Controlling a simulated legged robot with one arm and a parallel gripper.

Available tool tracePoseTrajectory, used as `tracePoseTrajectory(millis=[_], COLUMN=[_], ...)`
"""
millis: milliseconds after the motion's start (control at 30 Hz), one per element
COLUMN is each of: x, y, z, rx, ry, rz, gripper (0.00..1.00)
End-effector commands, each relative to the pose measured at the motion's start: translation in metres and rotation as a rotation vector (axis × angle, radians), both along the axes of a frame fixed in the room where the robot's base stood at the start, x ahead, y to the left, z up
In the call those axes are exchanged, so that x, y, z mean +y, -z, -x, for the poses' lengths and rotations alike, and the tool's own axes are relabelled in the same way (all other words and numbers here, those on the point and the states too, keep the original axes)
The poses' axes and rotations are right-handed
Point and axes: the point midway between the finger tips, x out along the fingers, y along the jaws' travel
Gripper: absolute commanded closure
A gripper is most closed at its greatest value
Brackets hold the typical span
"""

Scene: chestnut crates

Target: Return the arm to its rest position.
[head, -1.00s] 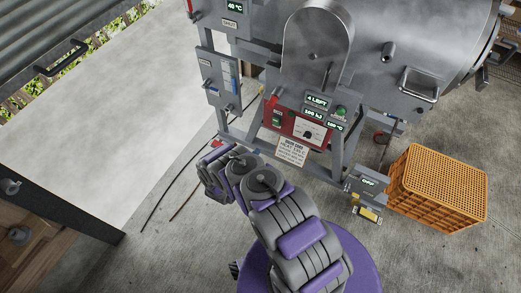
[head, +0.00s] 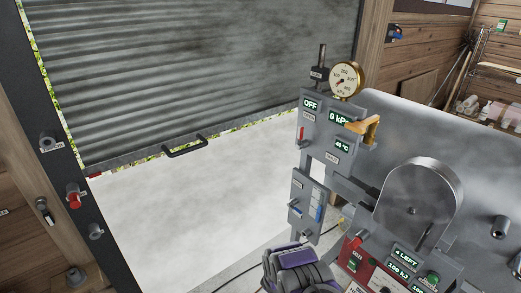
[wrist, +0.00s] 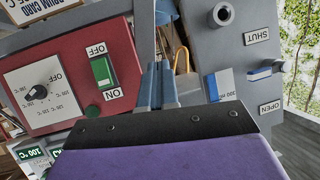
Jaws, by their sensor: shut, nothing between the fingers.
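My gripper (wrist: 159,86) shows in the wrist view with its two narrow grey-blue fingers together and nothing between them. It points between a red control panel (wrist: 70,65) and a grey panel (wrist: 240,60), apart from both as far as I can tell. In the head view, my purple and grey arm (head: 298,268) is at the bottom edge, folded low in front of the machine. The fingertips cannot be made out there.
A large grey drum machine (head: 465,165) fills the right, with a round gauge (head: 345,79) and a brass lever (head: 368,128). A ribbed shutter (head: 200,70) with a black handle (head: 185,147) hangs partly raised at the left. Red and grey wall knobs (head: 74,200) sit beside it.

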Motion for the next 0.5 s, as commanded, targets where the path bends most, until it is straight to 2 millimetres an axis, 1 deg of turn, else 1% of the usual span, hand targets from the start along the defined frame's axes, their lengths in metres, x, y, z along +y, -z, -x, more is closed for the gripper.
tracePoseTrajectory(millis=[33, 200, 367, 500], x=[0.003, 0.029, 0.055, 0.074], y=[-0.016, -0.06, -0.104, -0.142], z=[-0.01, -0.034, -0.042, -0.04], rx=[0.008, 0.063, 0.126, 0.187], ry=[-0.018, -0.101, -0.183, -0.256], rz=[-0.029, -0.13, -0.211, -0.273], gripper=[1.0, 1.0, 1.0, 1.0])
